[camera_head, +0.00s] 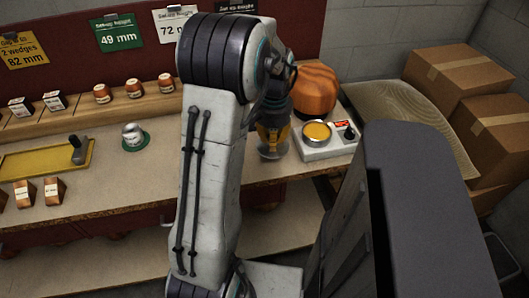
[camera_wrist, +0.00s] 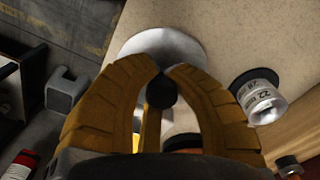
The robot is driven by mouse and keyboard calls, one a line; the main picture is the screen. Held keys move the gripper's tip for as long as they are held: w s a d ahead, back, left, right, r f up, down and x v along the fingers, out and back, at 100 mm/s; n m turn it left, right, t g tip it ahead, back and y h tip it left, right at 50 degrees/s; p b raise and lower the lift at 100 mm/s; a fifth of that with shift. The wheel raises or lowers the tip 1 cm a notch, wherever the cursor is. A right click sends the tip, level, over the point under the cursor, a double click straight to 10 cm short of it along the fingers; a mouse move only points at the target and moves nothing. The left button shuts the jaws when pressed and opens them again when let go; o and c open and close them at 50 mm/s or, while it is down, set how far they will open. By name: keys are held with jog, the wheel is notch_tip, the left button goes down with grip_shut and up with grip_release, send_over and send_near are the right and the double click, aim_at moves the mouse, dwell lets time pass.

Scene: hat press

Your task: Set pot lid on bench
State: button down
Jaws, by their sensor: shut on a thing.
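The pot lid is a pale, shiny disc (camera_wrist: 172,44) with a dark round knob (camera_wrist: 162,91) in the wrist view. My gripper (camera_wrist: 163,78) has its orange fingers closed around the knob. In the head view my gripper (camera_head: 273,128) points down at the front of the bench (camera_head: 226,165), left of a button box. The lid (camera_head: 269,153) shows below the fingers near the bench's front edge. I cannot tell whether it touches the bench top.
A white box (camera_head: 328,150) with a yellow button stands close right, before an orange ribbed form (camera_head: 315,92). A labelled can (camera_head: 132,134) stands on a green disc to the left, beyond clear bench. A yellow tray (camera_head: 42,160) lies farther left. Cardboard boxes (camera_head: 460,80) are at right.

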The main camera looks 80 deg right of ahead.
aim_at(265, 159)
jog(key=shift+w+d+f, duration=0.1)
jog(key=shift+w+f, duration=0.6)
jog(key=shift+w, duration=0.35)
jog(key=shift+f, duration=1.95)
jog(key=shift+f+b, duration=0.15)
jog(key=shift+b, duration=0.2)
jog(key=c, duration=1.2)
grip_release()
notch_tip(265, 159, up, 12)
jog(key=shift+r+p, duration=0.1)
jog(key=shift+p, duration=0.8)
jog(key=shift+r, duration=0.1)
